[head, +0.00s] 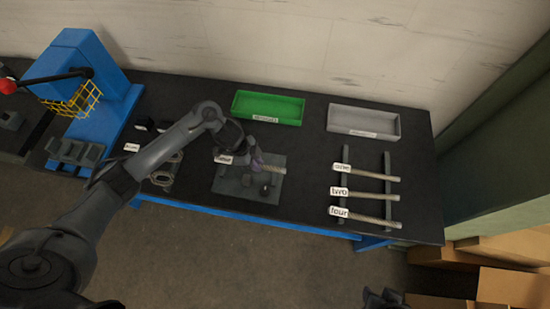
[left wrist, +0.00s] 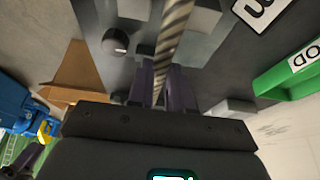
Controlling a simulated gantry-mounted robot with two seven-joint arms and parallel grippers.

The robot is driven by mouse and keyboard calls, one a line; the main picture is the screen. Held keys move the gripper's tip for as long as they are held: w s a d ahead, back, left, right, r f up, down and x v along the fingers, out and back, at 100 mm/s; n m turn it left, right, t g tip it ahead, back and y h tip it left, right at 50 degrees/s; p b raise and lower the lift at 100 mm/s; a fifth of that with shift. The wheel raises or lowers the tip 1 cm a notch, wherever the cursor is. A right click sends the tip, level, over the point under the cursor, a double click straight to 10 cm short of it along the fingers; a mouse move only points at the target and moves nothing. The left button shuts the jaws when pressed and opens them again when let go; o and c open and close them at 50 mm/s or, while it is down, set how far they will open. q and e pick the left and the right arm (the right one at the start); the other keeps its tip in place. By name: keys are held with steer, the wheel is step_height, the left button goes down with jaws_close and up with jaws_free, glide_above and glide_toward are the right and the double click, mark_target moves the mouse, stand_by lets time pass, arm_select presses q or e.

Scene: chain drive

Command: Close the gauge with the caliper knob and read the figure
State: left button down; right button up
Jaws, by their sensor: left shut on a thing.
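The gauge is a grey plate (head: 230,184) on the black bench with dark blocks on it. A round dark knob (head: 265,191) stands near its front edge; in the left wrist view the knob (left wrist: 115,41) has a white mark on top. My left gripper (head: 257,164) is over the plate, shut on a ridged metal chain piece (head: 273,169). In the left wrist view the piece (left wrist: 175,30) runs between the fingers (left wrist: 163,82), beside and apart from the knob. I see no readable figure. A dark part that looks like my right gripper (head: 382,298) shows at the bottom edge.
A green tray (head: 268,94) and a grey tray (head: 390,111) stand at the back. A rack (head: 387,158) at right holds pieces labelled one, two and four. A blue press (head: 85,75) with a yellow guard is at left. Cardboard boxes (head: 500,285) lie below right.

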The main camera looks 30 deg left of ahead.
arm_select(q)
steer(key=shift+s+a+f, duration=0.25)
steer(key=shift+s+f, duration=0.25)
steer(key=shift+s, duration=0.15)
steer(key=shift+f+b, duration=1.05)
steer(key=shift+b, duration=0.2)
steer(key=shift+d+f+b, duration=0.1)
steer(key=shift+f+b, duration=0.45)
steer(key=shift+b, duration=0.15)
steer(key=shift+f, duration=0.35)
steer(key=shift+a+f, duration=0.2)
steer(key=shift+f, duration=0.15)
steer(key=c, duration=1)
jaws_free()
steer(key=shift+d, duration=0.15)
steer(key=shift+o, duration=0.3)
steer(key=shift+r, duration=0.15)
